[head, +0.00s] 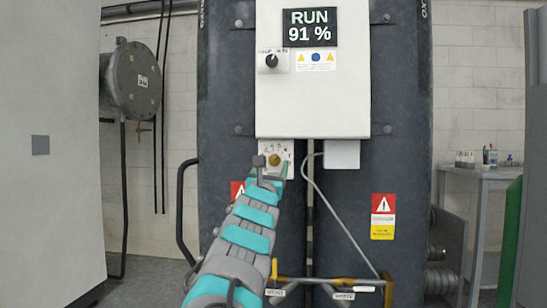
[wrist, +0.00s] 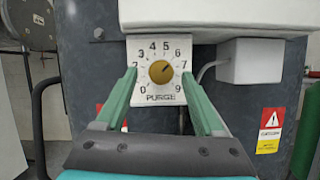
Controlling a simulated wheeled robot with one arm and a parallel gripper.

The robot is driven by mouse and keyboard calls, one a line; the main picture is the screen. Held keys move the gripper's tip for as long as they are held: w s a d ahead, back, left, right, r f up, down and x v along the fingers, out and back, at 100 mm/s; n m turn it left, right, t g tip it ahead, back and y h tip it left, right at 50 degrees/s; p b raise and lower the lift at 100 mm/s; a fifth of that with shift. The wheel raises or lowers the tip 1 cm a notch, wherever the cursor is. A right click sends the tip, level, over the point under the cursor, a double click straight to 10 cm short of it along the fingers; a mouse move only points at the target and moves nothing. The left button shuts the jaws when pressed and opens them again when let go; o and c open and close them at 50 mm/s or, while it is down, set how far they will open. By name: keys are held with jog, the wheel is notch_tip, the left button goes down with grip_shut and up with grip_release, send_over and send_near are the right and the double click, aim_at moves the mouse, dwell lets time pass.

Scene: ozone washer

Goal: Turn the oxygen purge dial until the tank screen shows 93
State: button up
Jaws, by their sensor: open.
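The oxygen purge dial (wrist: 162,71) is a round brass-coloured knob on a white plate marked PURGE with numbers around it. Its pointer seems to face the upper right, near 6, but it is small. The dial also shows in the head view (head: 275,160), partly hidden by my gripper. My gripper (wrist: 160,76) is open, with its green fingers on either side of the dial and visible gaps to the knob. The fingers also show in the head view (head: 272,165). The tank screen (head: 310,27) reads RUN 91 %.
A white control box (head: 312,100) hangs above the dial and has a black selector knob (head: 271,61). A small white box (head: 341,155) and a grey cable sit right of the dial. A black handle (head: 184,210) is at left.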

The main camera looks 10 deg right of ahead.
jog(key=shift+p+x, duration=0.35)
jog(key=shift+x, duration=0.55)
jog(key=shift+c, duration=0.2)
grip_shut()
